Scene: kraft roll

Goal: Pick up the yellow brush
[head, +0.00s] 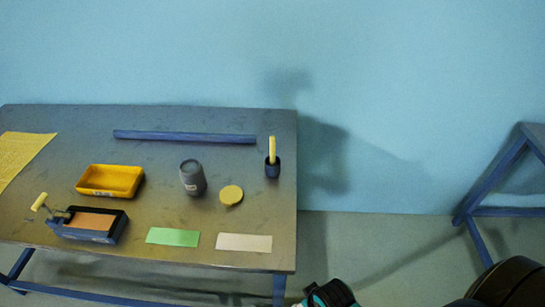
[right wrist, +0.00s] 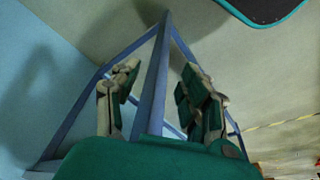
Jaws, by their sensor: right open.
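The yellow brush (head: 272,148) looks like the slim yellow piece standing upright in a small dark blue cup (head: 272,169), near the right edge of the grey table (head: 250,195). Its lower part is hidden inside the cup. My right gripper (right wrist: 160,92) is open and empty in the right wrist view, its two fingers apart, with blue frame legs beyond them. The brush does not show in that view. My left gripper is not in view.
On the table are a grey canister (head: 193,178), a round yellow lid (head: 231,195), a yellow tray (head: 110,181), a dark blue box with a yellow handle (head: 112,229), green (head: 172,237) and beige (head: 244,243) cards, and a blue bar (head: 185,136). Another blue-legged table (head: 484,192) stands at right.

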